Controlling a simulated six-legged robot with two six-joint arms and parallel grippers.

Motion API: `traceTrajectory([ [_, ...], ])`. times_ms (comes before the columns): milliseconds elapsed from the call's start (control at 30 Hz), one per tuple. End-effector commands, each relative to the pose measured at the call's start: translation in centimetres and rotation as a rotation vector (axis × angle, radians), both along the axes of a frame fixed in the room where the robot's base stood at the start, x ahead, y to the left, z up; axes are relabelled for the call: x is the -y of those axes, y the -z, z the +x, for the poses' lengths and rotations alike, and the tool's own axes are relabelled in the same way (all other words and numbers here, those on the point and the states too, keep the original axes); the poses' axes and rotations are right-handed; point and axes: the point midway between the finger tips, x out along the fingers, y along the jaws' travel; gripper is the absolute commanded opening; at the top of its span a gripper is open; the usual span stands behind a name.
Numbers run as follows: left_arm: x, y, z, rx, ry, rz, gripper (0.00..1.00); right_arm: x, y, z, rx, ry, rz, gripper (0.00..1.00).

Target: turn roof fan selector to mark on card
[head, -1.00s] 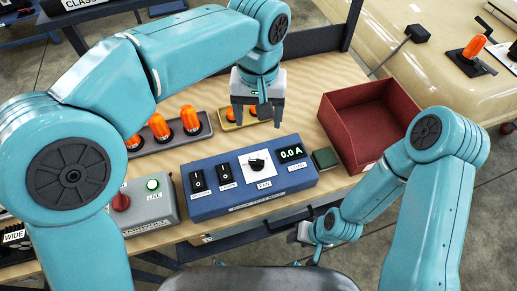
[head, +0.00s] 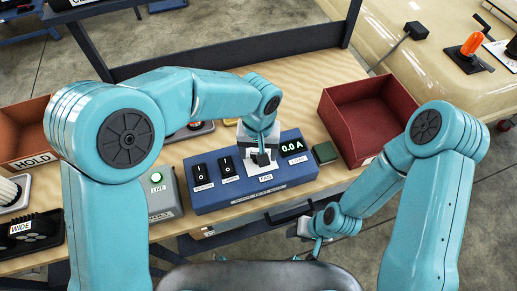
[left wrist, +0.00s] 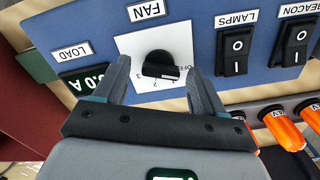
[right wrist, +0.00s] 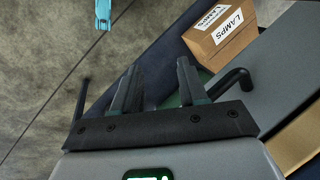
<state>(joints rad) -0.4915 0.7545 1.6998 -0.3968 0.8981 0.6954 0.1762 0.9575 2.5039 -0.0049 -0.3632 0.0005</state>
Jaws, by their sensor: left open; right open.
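The blue panel (head: 215,196) stands on the wooden bench with the FAN selector on a white plate (head: 250,171). In the left wrist view the selector is a black knob (left wrist: 158,64) with partly covered printed marks around it. My left gripper (head: 262,158) is over the plate and mostly hides the knob in the head view. In the left wrist view its open fingers (left wrist: 157,72) stand on either side of the knob, with gaps showing. My right gripper (head: 298,232) is open and empty, low in front of the bench. I cannot make out a marked card.
LAMPS and BEACON rocker switches (left wrist: 232,50) sit beside the selector, and a LOAD display (head: 291,147) reads 0.0 A. A red open bin (head: 345,130) stands to the right. A grey box with a lit LIVE lamp (head: 156,177) stands to the left.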

Motion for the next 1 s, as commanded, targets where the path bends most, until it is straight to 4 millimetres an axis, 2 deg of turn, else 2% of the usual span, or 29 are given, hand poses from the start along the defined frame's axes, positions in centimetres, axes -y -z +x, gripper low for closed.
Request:
traceTrajectory([
  [100,0.0,-0.06,0.0,0.0,0.0,0.0,0.7,-0.02,-0.01,-0.06,-0.002,-0.001,0.0,0.43],
  [133,0.0,-0.06,0.0,0.0,0.0,0.0,0.67,-0.02,-0.01,-0.06,-0.001,0.0,0.0,0.43],
  [300,0.02,-0.06,0.02,0.001,0.0,-0.001,0.14,-0.01,0.0,-0.03,-0.001,0.0,0.0,0.43],
  [733,0.02,-0.08,0.06,0.003,0.025,-0.001,0.14,-0.01,0.09,-0.04,-0.001,0.0,0.0,0.43],
  [1000,0.05,-0.07,0.11,0.004,0.169,-0.003,0.14,-0.01,0.5,-0.04,-0.001,0.0,0.0,0.43],
])
